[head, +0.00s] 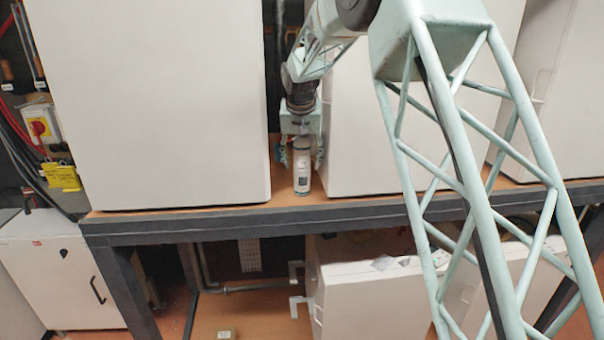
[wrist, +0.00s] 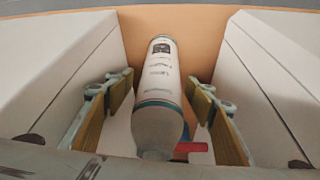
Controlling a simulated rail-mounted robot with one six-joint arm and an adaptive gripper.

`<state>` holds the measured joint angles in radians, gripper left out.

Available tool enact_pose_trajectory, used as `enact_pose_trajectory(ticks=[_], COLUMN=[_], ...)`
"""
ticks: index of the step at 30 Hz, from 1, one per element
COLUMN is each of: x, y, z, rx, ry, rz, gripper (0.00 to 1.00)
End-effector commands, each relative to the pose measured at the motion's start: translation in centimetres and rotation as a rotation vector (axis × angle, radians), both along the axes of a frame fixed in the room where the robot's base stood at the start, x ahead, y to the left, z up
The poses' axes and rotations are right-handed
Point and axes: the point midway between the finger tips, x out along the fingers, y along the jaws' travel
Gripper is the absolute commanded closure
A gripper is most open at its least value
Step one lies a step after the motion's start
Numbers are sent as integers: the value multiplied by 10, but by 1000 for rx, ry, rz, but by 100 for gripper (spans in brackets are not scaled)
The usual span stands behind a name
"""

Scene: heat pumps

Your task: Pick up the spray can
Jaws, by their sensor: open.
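The spray can (head: 302,170) stands upright on the wooden bench top, in the narrow gap between two large white units. It is white with a dark label and a grey upper part. In the wrist view the can (wrist: 160,85) lies between the two finger pads, with a gap on each side. In the wrist view the fingers of my gripper (wrist: 162,125) have wooden-coloured pads, apart from the can. A small red part shows beside the can's lower right there.
A large white unit (head: 150,100) stands close left of the can and another (head: 390,140) close right. The dark bench edge (head: 250,217) runs in front. White boxes (head: 375,295) sit on the lower shelf. A red switch (head: 40,128) is on the left wall.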

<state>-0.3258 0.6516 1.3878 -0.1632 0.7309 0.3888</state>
Motion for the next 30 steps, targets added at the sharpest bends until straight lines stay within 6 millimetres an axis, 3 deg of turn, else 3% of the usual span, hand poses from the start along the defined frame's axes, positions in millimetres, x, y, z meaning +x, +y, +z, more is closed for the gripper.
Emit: enact_pose_trajectory(ticks=[13, 24, 30], x=[0, 0, 0], y=[0, 0, 0], z=[0, 0, 1], rx=[0, 0, 0], ry=[0, 0, -1], rz=[0, 0, 0], gripper=[50, 82, 84])
